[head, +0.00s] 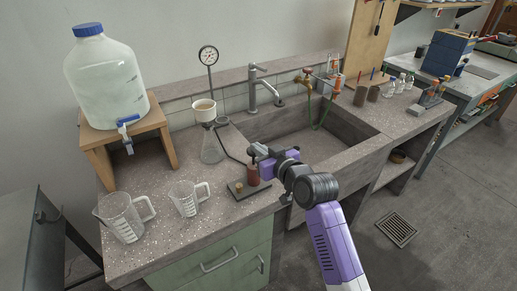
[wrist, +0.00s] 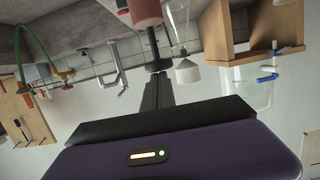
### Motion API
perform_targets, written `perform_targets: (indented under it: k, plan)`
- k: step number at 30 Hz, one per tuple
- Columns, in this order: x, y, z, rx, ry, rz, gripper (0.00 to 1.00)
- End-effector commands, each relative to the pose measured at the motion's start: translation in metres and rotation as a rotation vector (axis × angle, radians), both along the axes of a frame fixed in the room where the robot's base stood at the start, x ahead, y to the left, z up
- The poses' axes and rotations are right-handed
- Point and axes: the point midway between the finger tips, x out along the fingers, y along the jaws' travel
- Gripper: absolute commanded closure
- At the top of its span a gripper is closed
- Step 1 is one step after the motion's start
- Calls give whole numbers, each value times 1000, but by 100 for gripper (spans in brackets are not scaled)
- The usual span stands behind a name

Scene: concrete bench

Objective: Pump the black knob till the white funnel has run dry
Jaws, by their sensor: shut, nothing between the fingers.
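The white funnel (head: 204,112) sits on top of the glass flask (head: 212,148); a tan surface shows inside its rim. In the wrist view the funnel (wrist: 187,73) appears upside down. The pump has a dull red cylinder (head: 253,176) on a dark base; the cylinder also shows at the top of the wrist view (wrist: 146,12). The black knob (wrist: 158,65) shows at the end of the pump's rod, by my fingertips. My gripper (head: 257,151) is shut and empty above the pump. Whether the fingertips touch the knob is unclear. In the head view my gripper partly hides the knob.
Two clear measuring jugs (head: 188,197) (head: 124,217) stand at the bench's front left. A large bottle (head: 107,85) rests on a wooden stand (head: 165,137). A round gauge (head: 208,56) rises behind the funnel.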

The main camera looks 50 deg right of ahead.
Motion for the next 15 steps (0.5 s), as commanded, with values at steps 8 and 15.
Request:
perform_targets:
  k: [8, 15]
  plan:
    - [0, 0, -38, 1, 3, 1, 100]
    - [0, 0, -42, 2, 7, 0, 100]
